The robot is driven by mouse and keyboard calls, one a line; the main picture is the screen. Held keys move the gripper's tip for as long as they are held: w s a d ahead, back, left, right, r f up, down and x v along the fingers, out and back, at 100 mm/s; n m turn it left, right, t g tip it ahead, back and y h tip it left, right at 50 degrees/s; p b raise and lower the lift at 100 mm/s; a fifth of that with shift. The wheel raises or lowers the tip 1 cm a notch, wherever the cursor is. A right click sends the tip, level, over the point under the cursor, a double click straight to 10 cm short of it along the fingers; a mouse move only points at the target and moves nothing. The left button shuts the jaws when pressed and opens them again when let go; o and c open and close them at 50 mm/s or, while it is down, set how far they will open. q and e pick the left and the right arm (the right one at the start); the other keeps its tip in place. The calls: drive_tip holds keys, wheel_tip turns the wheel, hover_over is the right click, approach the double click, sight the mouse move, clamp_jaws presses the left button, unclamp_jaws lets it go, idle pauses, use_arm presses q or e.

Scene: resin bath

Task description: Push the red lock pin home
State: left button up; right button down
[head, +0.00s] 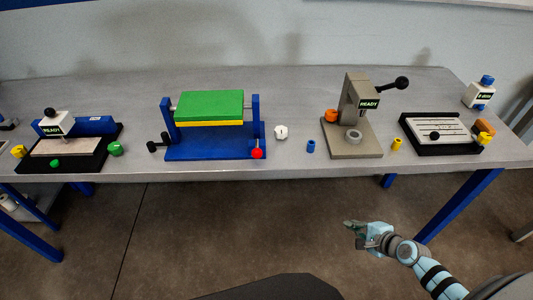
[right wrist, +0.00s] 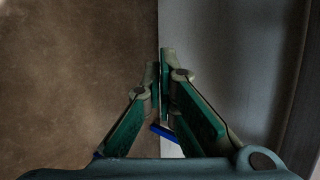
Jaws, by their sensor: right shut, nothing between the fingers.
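The red lock pin (head: 257,154) shows as a red knob at the front right corner of the blue fixture base (head: 200,148) in the head view. How deep the pin sits cannot be told. A green block with a yellow layer under it (head: 210,106) hangs between the fixture's two blue posts. My right gripper (head: 348,226) is in front of the table, low and to the right of the pin, well apart from it. Its green fingers (right wrist: 164,85) are shut and empty in the right wrist view. My left gripper is not in view.
On the grey table (head: 290,95) stand a press with a black-knobbed lever (head: 362,95), a white knob (head: 281,132), a small blue cylinder (head: 311,146), a black tray (head: 440,134) and a left-hand device (head: 75,145). Open floor lies before the table.

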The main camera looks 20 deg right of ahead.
drive_tip(key=w+a+r+m+t+y, duration=0.1)
drive_tip(key=w+a+r+m+y, duration=0.15)
drive_tip(key=r, duration=0.35)
drive_tip(key=w+a+r+m+t+y, duration=0.1)
drive_tip(key=w+a+r, duration=0.15)
drive_tip(key=r, duration=0.35)
drive_tip(key=m+y, duration=0.5)
approach(257, 153)
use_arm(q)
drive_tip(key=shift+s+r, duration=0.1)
use_arm(e)
drive_tip(key=w+a+f, duration=0.2)
drive_tip(key=w+a, duration=0.1)
drive_tip(key=w, duration=0.2)
drive_tip(key=shift+w+f, duration=0.15)
drive_tip(key=shift+w, duration=0.1)
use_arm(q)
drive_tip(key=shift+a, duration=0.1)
use_arm(e)
drive_tip(key=shift+d+n, duration=0.1)
drive_tip(key=shift+n, duration=0.15)
